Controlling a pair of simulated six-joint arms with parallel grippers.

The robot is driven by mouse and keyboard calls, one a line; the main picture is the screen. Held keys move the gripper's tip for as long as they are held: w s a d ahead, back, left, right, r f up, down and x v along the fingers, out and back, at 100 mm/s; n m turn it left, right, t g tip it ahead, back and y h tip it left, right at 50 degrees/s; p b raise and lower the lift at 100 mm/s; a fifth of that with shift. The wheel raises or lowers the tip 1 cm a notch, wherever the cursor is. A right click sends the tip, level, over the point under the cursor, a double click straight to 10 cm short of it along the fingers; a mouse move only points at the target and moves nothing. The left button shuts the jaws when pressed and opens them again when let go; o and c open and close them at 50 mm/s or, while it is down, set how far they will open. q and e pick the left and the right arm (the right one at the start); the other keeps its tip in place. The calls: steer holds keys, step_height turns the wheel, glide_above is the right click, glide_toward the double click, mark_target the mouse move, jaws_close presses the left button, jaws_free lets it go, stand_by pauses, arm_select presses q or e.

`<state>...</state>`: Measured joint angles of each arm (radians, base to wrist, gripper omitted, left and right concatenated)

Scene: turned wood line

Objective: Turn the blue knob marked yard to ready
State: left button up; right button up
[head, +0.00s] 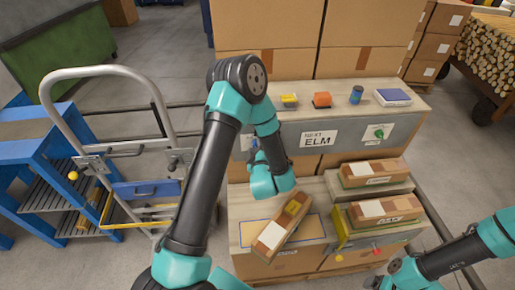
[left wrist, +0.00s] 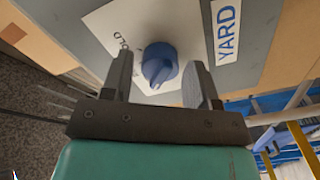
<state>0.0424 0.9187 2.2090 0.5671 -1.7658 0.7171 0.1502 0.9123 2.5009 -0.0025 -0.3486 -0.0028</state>
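The blue knob (left wrist: 158,65) sits on a white plate on the grey panel, beside a sign reading YARD (left wrist: 227,32). A word ending in OLD shows on the plate. I cannot tell which mark the knob points to, and the ready mark is not readable. My left gripper (left wrist: 162,80) is open, with one finger on each side of the knob and gaps visible between. In the head view my left gripper (head: 256,158) is at the panel's left end, and my arm mostly hides the knob there. My right arm shows at lower right, its gripper out of view.
The panel also carries a NEXT ELM sign (head: 318,139) and a green knob (head: 379,133). Labelled wood packs (head: 385,210) lie below. A hand truck (head: 115,75) stands at left.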

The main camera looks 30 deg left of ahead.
arm_select(q)
steer(key=c, duration=0.7)
steer(key=shift+m, duration=4.4)
steer(key=o, duration=0.9)
steer(key=shift+d, duration=0.1)
